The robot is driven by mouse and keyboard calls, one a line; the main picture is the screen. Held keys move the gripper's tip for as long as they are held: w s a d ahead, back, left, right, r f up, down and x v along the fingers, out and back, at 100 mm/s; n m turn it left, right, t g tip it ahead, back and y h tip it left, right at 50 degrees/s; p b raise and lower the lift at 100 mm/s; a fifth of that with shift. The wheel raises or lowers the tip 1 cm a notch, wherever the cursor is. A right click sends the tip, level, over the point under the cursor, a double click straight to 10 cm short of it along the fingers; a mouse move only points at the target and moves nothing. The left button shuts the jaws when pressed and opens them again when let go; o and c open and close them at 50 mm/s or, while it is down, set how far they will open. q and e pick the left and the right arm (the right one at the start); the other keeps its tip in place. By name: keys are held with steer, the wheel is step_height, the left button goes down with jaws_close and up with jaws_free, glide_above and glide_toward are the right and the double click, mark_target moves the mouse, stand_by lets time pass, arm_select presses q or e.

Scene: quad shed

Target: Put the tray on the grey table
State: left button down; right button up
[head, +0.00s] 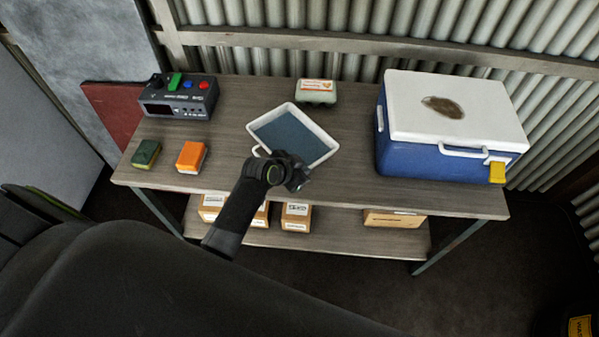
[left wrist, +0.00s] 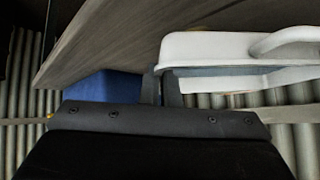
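The tray (head: 290,136) is white with a blue-grey inside floor. In the head view it is over the middle of the grey wood-topped table (head: 345,190), turned at an angle; I cannot tell whether it touches the top. My left gripper (head: 297,180) is at its near edge, fingers closed on the rim. In the left wrist view the fingers (left wrist: 166,88) meet the corner of the tray (left wrist: 205,45), whose handle shows at upper right; the table (left wrist: 105,40) lies at upper left. My right gripper is not in view.
A blue cooler with a white lid (head: 450,120) stands at right, a grey device with coloured buttons (head: 178,97) at left. Cardboard boxes (head: 296,216) sit on the lower shelf.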

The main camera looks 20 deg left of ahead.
arm_select(q)
steer(key=shift+f, duration=2)
steer(key=shift+f, duration=0.2)
steer(key=c, duration=1.7)
jaws_free()
steer(key=shift+r, duration=0.15)
steer(key=shift+r, duration=0.15)
steer(key=v, duration=1.2)
